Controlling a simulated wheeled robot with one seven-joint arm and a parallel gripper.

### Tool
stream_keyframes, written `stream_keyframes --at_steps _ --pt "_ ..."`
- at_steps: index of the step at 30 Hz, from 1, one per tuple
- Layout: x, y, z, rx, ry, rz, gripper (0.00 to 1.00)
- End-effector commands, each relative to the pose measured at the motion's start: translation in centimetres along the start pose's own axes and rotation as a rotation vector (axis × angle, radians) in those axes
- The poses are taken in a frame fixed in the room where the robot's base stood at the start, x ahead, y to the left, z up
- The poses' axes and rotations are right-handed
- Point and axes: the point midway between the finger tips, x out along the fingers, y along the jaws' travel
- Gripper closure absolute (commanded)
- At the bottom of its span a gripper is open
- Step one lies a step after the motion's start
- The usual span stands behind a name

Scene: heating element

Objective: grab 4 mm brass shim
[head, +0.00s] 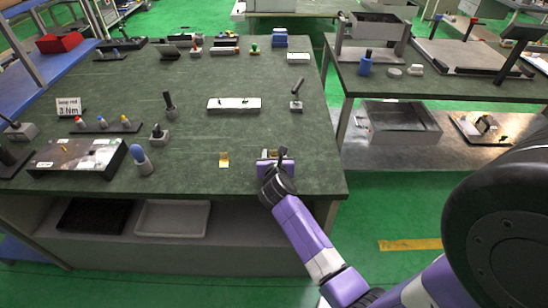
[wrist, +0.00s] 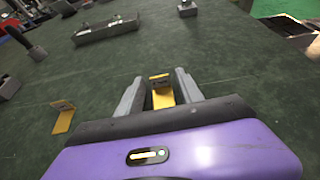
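A brass shim (wrist: 162,96) with a dark marked upright end lies on the green table between the two fingers of my gripper (wrist: 159,88) in the wrist view. The marking is too small to read. The fingers are apart, with a narrow gap visible on each side of the shim. A second brass shim (wrist: 64,116) lies to the left of my gripper. In the head view this second shim (head: 224,160) lies near the table's front edge, left of my gripper (head: 269,154). I cannot tell the thickness of either shim.
A pale tray (head: 234,104) lies farther back on the table (head: 200,135). A small block with an upright handle (head: 296,97) stands right of it. A flat box (head: 77,157) and a blue-grey knobbed tool (head: 142,160) are at left. The table around the shims is clear.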

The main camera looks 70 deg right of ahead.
Motion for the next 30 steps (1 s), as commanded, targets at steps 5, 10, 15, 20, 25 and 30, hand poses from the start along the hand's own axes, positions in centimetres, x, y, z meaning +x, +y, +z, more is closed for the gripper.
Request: stream_keyframes --at_steps 5,10,15,20,25,30 --pt "0.0 0.0 0.0 0.000 0.000 0.000 0.94" --pt "0.0 0.0 0.0 0.000 0.000 0.000 1.00" --pt "0.0 0.0 0.0 0.000 0.000 0.000 1.00" --pt "-0.3 0.0 0.7 0.001 -0.001 0.000 1.00" --pt "-1.1 0.0 2.8 0.002 -0.004 0.001 1.00" --pt "-2.6 0.1 6.4 0.004 -0.005 0.002 1.00"
